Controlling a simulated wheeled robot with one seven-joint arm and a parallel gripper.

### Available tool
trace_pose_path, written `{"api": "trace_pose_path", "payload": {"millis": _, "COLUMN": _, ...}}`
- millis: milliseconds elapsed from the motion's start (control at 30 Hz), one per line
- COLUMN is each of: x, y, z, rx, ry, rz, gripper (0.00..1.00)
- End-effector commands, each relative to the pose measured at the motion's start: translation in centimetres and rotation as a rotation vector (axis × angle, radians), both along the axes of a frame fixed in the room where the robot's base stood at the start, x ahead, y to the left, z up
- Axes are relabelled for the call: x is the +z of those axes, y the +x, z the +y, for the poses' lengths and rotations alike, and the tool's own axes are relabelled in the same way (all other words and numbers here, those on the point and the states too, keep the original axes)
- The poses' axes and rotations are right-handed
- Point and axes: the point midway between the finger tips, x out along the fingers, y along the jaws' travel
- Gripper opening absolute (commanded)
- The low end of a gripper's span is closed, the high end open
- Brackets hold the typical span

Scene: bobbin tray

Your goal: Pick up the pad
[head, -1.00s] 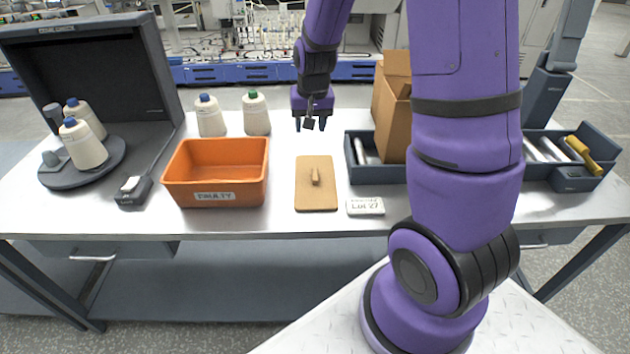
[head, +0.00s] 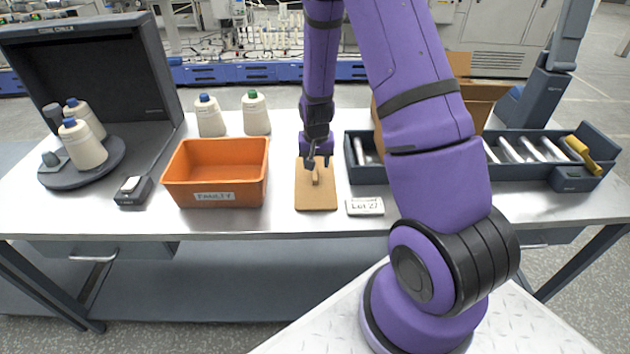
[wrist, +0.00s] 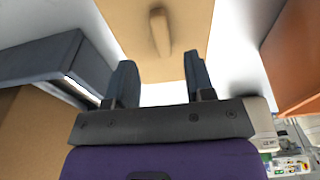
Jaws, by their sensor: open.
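The pad (head: 316,200) is a flat tan board with a raised tan handle (head: 316,177) along its middle, lying on the table. My gripper (head: 317,163) is over the far part of the pad, close to the handle's far end. In the wrist view my gripper (wrist: 160,82) has its two dark fingers apart with nothing between them. The pad (wrist: 192,35) fills the top middle there, and its handle (wrist: 160,32) lies beyond the fingertips, roughly in line with the gap. My gripper hides part of the pad's far end in the head view.
An orange bin (head: 215,196) marked FAULTY stands left of the pad. A white lot card (head: 365,206) lies to its right. A dark tray (head: 355,165) and a cardboard box (head: 485,98) are at the right, partly behind my arm.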

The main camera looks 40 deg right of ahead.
Motion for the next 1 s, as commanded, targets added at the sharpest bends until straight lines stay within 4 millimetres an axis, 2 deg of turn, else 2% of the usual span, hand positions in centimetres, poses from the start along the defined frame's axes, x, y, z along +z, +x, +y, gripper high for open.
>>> {"api": "trace_pose_path", "payload": {"millis": 400, "x": -4.5, "y": 0.4, "z": 0.0, "rx": -0.001, "ry": 0.000, "rz": 0.002, "gripper": 0.49}}
{"api": "trace_pose_path", "payload": {"millis": 767, "x": -5.2, "y": 0.5, "z": 0.0, "rx": 0.000, "ry": 0.000, "rz": 0.000, "gripper": 0.49}}
{"api": "trace_pose_path", "payload": {"millis": 900, "x": -5.2, "y": 0.5, "z": 0.0, "rx": 0.000, "ry": 0.000, "rz": 0.000, "gripper": 0.17}}
{"api": "trace_pose_path", "payload": {"millis": 967, "x": -5.2, "y": 0.5, "z": 0.0, "rx": 0.000, "ry": 0.000, "rz": 0.000, "gripper": 0.03}}
{"api": "trace_pose_path", "payload": {"millis": 1000, "x": -5.2, "y": 0.5, "z": 0.0, "rx": 0.000, "ry": 0.000, "rz": 0.000, "gripper": 0.00}}
